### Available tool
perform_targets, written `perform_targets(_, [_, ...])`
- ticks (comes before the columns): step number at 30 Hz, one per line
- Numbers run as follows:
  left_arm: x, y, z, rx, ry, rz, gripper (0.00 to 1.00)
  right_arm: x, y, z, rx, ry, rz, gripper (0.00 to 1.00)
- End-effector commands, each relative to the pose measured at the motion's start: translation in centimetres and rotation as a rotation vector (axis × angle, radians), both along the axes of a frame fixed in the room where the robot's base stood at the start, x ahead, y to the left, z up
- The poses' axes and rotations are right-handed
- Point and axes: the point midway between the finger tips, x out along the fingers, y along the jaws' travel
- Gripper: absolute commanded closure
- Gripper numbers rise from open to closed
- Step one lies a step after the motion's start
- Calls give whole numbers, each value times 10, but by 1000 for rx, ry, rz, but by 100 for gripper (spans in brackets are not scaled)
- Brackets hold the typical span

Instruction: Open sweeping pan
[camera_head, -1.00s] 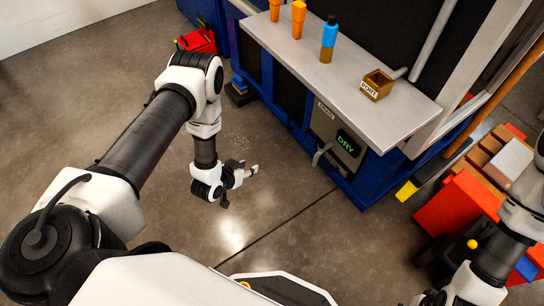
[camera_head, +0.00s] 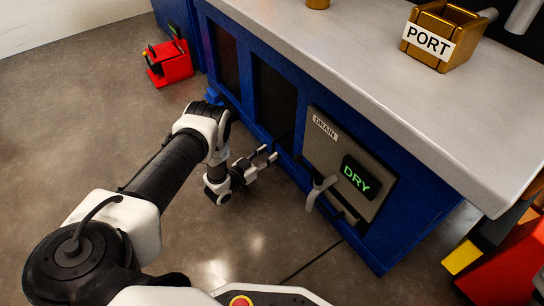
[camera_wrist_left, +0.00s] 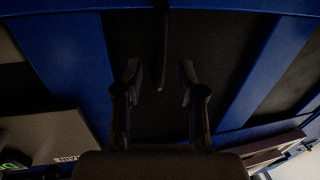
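I cannot make out a sweeping pan for certain. My left gripper (camera_head: 267,154) is open and low in front of the blue cabinet (camera_head: 420,220), left of the grey drain panel (camera_head: 330,151). In the left wrist view the two dark fingers stand apart, with a thin dark upright strip (camera_wrist_left: 161,45) showing between and beyond them. I cannot tell what the strip is, and the fingers are not closed on it. The drain panel has a grey lever handle (camera_head: 320,190) and a screen (camera_head: 358,176) reading DRY. My right gripper is out of view.
A grey worktop (camera_head: 390,80) overhangs the cabinet and carries a brass box (camera_head: 440,35) marked PORT. A red object (camera_head: 169,62) stands on the floor at the upper left. A yellow block (camera_head: 461,257) sits at the lower right. The floor before the cabinet is clear.

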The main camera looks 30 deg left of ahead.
Motion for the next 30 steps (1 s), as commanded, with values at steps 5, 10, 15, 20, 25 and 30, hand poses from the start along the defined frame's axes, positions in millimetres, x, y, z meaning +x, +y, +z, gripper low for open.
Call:
perform_targets(5, [22,-4,-2,1,-2,0,61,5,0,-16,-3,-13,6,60])
perform_targets(10, [23,-5,0,0,1,1,61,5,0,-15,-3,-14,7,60])
perform_targets(15, [23,-5,0,0,1,1,96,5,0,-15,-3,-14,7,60])
perform_targets(20, [23,-5,0,0,1,1,100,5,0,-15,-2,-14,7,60])
perform_targets(25, [16,-1,2,1,3,2,100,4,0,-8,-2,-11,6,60])
perform_targets(30, [-17,12,4,0,7,4,100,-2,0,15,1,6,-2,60])
